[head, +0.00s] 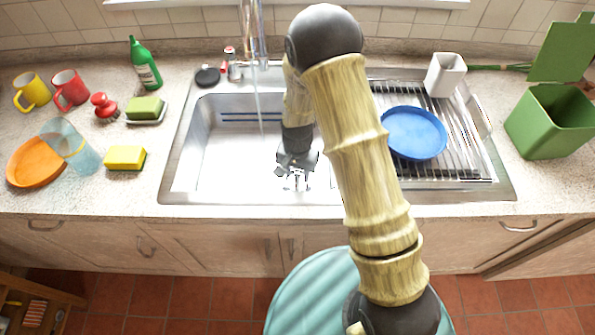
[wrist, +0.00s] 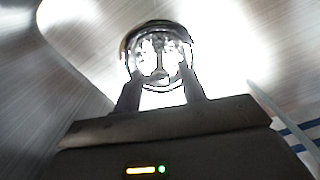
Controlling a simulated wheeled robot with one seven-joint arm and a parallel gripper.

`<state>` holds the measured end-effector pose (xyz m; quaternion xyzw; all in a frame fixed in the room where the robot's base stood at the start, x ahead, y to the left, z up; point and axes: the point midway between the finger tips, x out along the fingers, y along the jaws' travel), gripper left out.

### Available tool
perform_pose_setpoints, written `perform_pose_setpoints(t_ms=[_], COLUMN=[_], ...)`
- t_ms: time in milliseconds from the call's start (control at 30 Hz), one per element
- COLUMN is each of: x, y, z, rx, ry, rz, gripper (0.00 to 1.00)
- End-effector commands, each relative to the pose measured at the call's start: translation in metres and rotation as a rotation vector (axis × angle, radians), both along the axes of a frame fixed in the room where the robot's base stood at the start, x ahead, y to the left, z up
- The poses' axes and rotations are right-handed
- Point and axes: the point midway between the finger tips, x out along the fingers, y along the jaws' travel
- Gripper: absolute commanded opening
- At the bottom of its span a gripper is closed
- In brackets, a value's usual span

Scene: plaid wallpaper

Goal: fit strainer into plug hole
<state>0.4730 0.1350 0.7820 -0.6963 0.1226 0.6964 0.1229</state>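My gripper (head: 296,172) reaches down into the metal sink basin (head: 226,158), low near its front right part. In the wrist view its two dark fingers (wrist: 162,92) stand apart. A round, shiny metal piece with a dark rim (wrist: 158,55) shows between and just beyond the fingertips. It looks like the strainer or the plug hole; glare and reflections hide which. I cannot tell whether the fingers press on it. No separate strainer shows elsewhere, and the plug hole is not clearly visible in the head view, where my gripper covers that spot.
A tap (head: 253,40) stands behind the basin, with water running. A black round plug (head: 207,76) lies on the back left counter. A blue plate (head: 414,133) rests on the drainboard at right. A yellow sponge (head: 125,158) and green bottle (head: 145,65) stand left. The basin's left side is clear.

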Motion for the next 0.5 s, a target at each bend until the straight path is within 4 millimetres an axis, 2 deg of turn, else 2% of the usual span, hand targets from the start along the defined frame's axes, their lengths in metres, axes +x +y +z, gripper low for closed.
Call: perform_pose_setpoints(t_ms=[267, 500], x=[0.0, 0.001], y=[0.0, 0.0], z=[-0.007, 0.032], rx=[0.0, 0.001], ry=[0.0, -0.004], rz=[0.0, 0.0], gripper=[0.41, 0.41])
